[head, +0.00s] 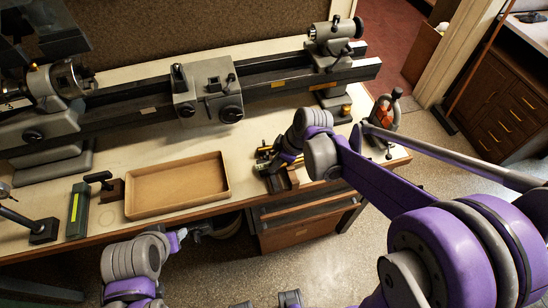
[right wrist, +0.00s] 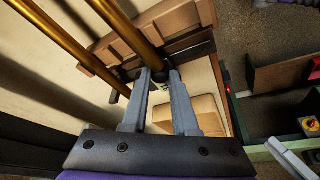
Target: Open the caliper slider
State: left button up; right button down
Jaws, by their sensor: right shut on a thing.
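My right gripper (right wrist: 159,74) is shut on a small dark piece between its fingertips, which looks like the caliper slider (right wrist: 160,86). The dark caliper beam (right wrist: 194,52) seems to run along a wooden rack; its scale and jaws cannot be made out. In the head view my right gripper (head: 279,160) is low over the right part of the bench, and its wrist hides most of the caliper. My left gripper (head: 181,237) is in front of the bench's front edge, away from the caliper; its finger gap is too small to read.
Brass rods (right wrist: 58,38) pass close beside my right fingers, above the wooden rack (right wrist: 172,24). An empty tan tray (head: 135,208) lies left of it on the bench (head: 240,150). A lathe (head: 210,92) spans the back. A red-and-grey tool (head: 385,116) stands at the right end.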

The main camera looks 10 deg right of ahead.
jog(key=shift+s, duration=0.8)
jog(key=shift+f, duration=0.1)
jog(key=c, duration=1)
grip_release()
jog(key=shift+c, duration=0.2)
jog(key=o, duration=0.4)
jog(key=shift+s, duration=0.2)
jog(key=shift+c, duration=0.2)
jog(key=shift+w, duration=0.1)
jog(key=p+v, duration=0.1)
jog(key=v, duration=1)
